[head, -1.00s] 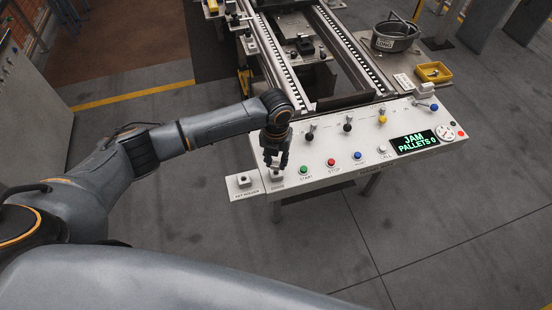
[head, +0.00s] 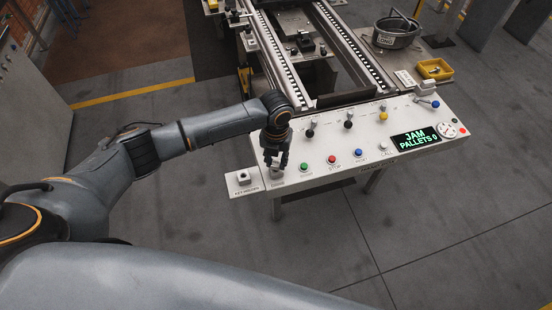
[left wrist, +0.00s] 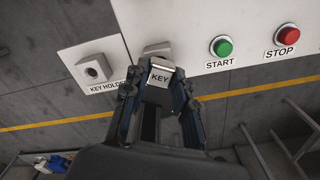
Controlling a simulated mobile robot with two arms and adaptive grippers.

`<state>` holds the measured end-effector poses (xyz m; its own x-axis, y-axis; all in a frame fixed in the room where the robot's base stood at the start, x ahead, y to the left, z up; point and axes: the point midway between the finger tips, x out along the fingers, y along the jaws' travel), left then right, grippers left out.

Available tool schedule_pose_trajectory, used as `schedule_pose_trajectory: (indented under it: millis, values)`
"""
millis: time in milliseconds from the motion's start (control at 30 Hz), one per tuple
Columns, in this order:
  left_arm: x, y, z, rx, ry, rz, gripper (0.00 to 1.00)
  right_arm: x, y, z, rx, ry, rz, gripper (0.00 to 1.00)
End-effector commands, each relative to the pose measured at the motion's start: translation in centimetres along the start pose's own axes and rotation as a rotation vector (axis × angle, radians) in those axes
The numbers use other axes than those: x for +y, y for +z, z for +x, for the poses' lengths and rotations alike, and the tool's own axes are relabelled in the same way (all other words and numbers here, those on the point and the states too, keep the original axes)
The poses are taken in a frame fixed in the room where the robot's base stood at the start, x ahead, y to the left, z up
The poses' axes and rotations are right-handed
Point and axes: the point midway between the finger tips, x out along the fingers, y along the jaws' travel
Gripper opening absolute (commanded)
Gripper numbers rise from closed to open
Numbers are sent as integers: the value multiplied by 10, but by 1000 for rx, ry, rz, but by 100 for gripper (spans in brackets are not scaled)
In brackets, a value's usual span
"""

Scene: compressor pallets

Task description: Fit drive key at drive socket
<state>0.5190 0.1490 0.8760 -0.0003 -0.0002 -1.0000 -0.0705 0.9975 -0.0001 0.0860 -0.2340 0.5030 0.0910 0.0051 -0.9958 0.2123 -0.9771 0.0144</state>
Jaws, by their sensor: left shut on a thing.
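My left gripper (head: 275,162) is over the left end of the white console, directly above the drive socket (head: 277,174). In the left wrist view the gripper (left wrist: 160,88) is shut on the drive key (left wrist: 160,76), a pale block marked KEY. Just beyond the key, part of the drive socket (left wrist: 157,50) shows as a grey block; the key and fingers hide the rest. I cannot tell whether the key touches or sits in it. The key holder (head: 243,179) is left of the socket, and in the left wrist view its square block (left wrist: 93,69) has an empty round hole.
The console (head: 318,172) carries green, red, blue and white buttons, several levers and a display (head: 414,139) reading JAM, PALLETS 0. Conveyor rails (head: 265,50) run behind it. A grey bin (head: 396,38) and a yellow tray (head: 434,69) stand at the back right.

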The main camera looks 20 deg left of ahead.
Motion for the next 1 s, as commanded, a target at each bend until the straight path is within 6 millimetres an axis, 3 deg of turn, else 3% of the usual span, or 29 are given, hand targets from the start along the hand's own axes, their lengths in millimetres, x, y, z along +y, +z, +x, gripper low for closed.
schedule_pose_trajectory:
  millis: [600,633,733,1000]
  values:
    - [0,0,16,0,0,0,0,0,1,10,0,0,-1,0]
    - [0,0,16,0,0,0,31,0,1,9,0,0,-1,0]
    - [0,0,15,0,0,0,52,0,1,9,0,0,-1,0]
    - [0,0,15,0,0,0,54,3,1,9,0,4,-2,0]
